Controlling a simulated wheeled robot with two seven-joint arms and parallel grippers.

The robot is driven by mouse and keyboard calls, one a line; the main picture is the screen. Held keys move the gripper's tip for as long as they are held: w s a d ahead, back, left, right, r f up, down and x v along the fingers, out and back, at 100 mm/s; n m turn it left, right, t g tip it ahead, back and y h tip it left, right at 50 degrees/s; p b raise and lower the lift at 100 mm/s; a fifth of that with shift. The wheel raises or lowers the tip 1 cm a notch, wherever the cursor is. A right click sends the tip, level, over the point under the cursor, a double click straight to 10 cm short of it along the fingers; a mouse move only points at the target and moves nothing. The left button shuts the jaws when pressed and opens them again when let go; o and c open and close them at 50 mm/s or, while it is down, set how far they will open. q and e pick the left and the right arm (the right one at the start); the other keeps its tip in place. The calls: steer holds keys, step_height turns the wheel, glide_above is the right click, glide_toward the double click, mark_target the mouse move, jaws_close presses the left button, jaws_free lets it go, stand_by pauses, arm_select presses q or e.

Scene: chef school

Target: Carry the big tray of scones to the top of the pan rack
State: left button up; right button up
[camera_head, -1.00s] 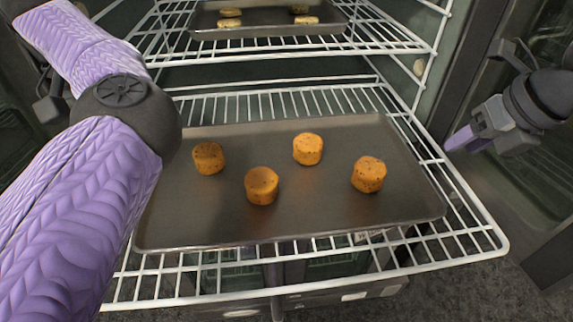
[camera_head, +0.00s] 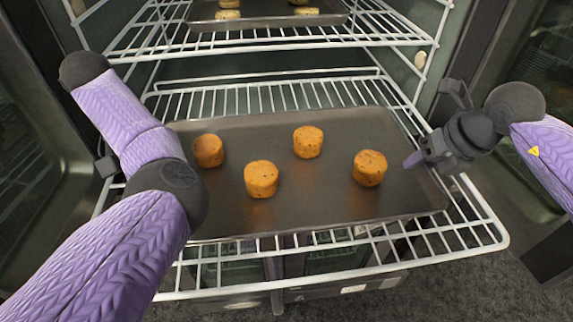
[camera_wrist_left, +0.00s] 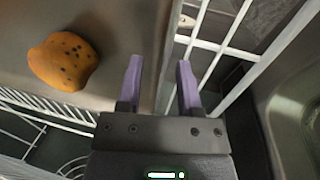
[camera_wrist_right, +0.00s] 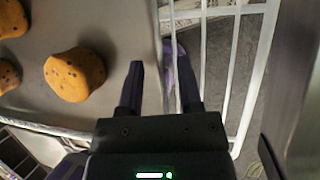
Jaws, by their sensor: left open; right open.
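The big dark metal tray (camera_head: 300,205) lies flat on the pulled-out lower wire rack, with several round orange scones (camera_head: 262,179) standing on it. My right gripper (camera_head: 414,159) is open at the tray's right edge. In the right wrist view its fingers (camera_wrist_right: 160,64) straddle the line of the tray's rim (camera_wrist_right: 153,20). My left gripper is largely hidden behind my arm in the head view. In the left wrist view it is open, with its fingers (camera_wrist_left: 159,64) on either side of the tray's left rim (camera_wrist_left: 168,55). I cannot tell whether either gripper touches the tray. The pan rack is not recognisable here.
The white wire rack (camera_head: 460,254) extends past the tray's front edge. A smaller tray (camera_head: 268,21) with pale scones sits on the rack above, leaving a gap over the big tray. Glass oven doors (camera_head: 30,170) stand open at both sides. Dark floor lies in front.

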arm_select(q)
steer(key=shift+c, duration=0.3)
arm_select(e)
steer(key=shift+c, duration=0.3)
arm_select(q)
jaws_close()
arm_select(e)
jaws_close()
stand_by(0.4)
